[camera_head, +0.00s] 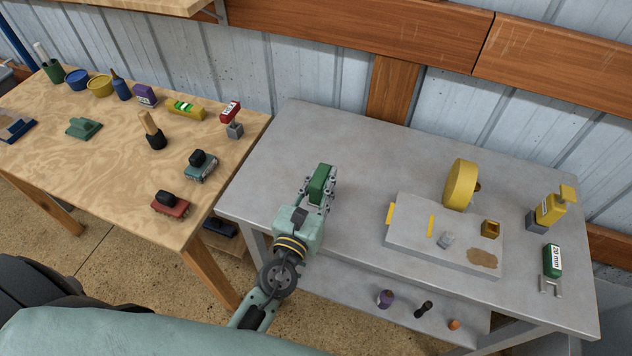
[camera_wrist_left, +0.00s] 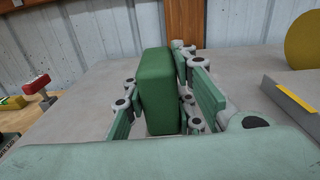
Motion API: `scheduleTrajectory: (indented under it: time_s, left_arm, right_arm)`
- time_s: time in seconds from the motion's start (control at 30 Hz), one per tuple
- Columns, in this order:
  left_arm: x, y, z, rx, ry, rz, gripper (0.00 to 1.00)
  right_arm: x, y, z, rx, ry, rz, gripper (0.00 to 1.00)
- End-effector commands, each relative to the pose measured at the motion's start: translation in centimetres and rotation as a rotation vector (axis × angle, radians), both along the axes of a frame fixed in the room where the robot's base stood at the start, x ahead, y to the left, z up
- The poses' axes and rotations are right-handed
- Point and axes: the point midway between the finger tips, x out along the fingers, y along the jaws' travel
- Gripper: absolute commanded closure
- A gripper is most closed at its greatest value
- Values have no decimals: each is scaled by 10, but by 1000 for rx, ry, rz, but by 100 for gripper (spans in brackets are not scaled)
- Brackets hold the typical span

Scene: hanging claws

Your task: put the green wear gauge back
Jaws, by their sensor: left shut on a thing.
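My left gripper (camera_head: 318,192) is shut on a plain green block-shaped piece (camera_head: 322,178), held upright above the left part of the grey table (camera_head: 290,140). A second green piece (camera_head: 553,260), labelled "20 mm", lies with a grey two-pronged fork at the table's right end. I cannot tell from the pictures which one is the wear gauge. My right gripper is not in view.
A yellow piece (camera_head: 550,209) stands on the right. The wooden table (camera_head: 110,165) at left holds several tools. The grey table's back left is clear.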

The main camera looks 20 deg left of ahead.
Motion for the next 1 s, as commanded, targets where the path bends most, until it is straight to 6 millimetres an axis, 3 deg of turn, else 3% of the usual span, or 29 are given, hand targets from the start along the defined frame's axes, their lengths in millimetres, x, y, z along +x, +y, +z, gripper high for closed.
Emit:
scheduleTrajectory:
  time_s: [0.17, 0.43, 0.63, 0.67, 0.87, 1.0]
  left_arm:
    - [0, -1, 2, -1, -2, -1, 100]
    - [1, 0, -7, 0, -2, -1, 100]
    - [1, 0, -9, 0, -2, -2, 100]
    - [0, 0, -10, 0, -1, -2, 75]
    - [0, 0, -10, -1, 0, -2, 57]
    - [0, 0, -10, -1, 0, -1, 57]
  right_arm:
    - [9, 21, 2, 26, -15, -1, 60]
    - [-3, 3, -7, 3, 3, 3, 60]
    - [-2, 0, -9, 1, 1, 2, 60]
    - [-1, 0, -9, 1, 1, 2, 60]
    - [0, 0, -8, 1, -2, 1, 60]
    - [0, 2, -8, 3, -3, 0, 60]
